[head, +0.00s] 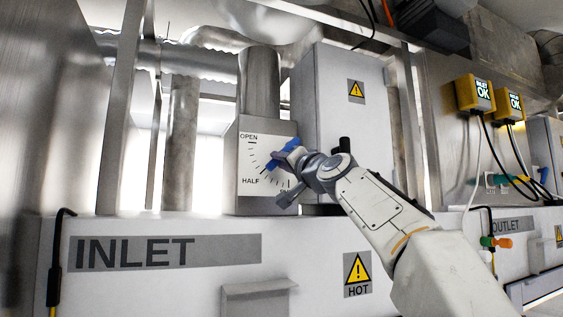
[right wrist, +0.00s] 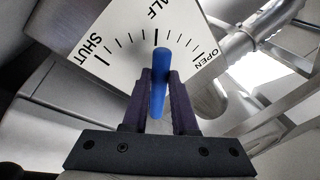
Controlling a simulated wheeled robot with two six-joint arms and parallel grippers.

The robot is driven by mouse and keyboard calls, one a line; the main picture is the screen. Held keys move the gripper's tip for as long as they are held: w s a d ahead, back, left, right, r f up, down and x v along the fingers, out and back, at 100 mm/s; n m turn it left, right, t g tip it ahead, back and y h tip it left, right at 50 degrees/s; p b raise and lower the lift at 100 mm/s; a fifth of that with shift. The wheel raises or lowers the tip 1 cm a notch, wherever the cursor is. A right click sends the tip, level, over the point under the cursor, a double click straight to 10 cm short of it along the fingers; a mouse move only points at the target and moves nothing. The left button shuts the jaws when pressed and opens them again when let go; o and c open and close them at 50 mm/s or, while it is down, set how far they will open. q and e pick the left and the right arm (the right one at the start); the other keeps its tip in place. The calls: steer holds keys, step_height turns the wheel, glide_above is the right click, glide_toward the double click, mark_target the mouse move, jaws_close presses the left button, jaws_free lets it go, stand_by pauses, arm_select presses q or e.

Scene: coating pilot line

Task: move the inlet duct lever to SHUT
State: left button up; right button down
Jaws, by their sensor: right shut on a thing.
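The inlet duct lever is a blue handle (head: 272,164) on the white dial plate (head: 253,150) of the grey inlet duct box. The dial reads OPEN at the top and HALF at lower left; the lettering at lower right is partly hidden by my gripper. My right gripper (head: 281,157) is shut on the lever. In the right wrist view the blue lever (right wrist: 161,60) stands between the two dark fingers (right wrist: 160,82), its tip close to the HALF tick. SHUT lies to the left there and OPEN to the right. My left gripper is out of view.
A grey cabinet (head: 345,110) with a warning label stands right beside the dial box. Below is the white housing marked INLET (head: 190,285), with a HOT sign (head: 358,275). Two yellow boxes (head: 475,94) reading OK hang at right. A metal post (head: 118,110) stands left of the dial.

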steer(key=shift+d+f, duration=0.1)
stand_by(0.4)
steer(key=shift+w+d+f+n+g+y, duration=0.25)
steer(key=shift+d+n+g+y, duration=0.25)
steer(key=shift+n, duration=0.95)
steer(key=shift+w+d+f+n+g+y, duration=0.25)
steer(key=shift+d+n, duration=0.4)
steer(key=shift+n, duration=0.75)
steer(key=shift+w+d+f+n+g+y, duration=0.15)
steer(key=shift+d+n+g+y, duration=0.35)
steer(key=shift+n, duration=0.95)
steer(key=shift+d, duration=0.1)
steer(key=c, duration=0.7)
jaws_free()
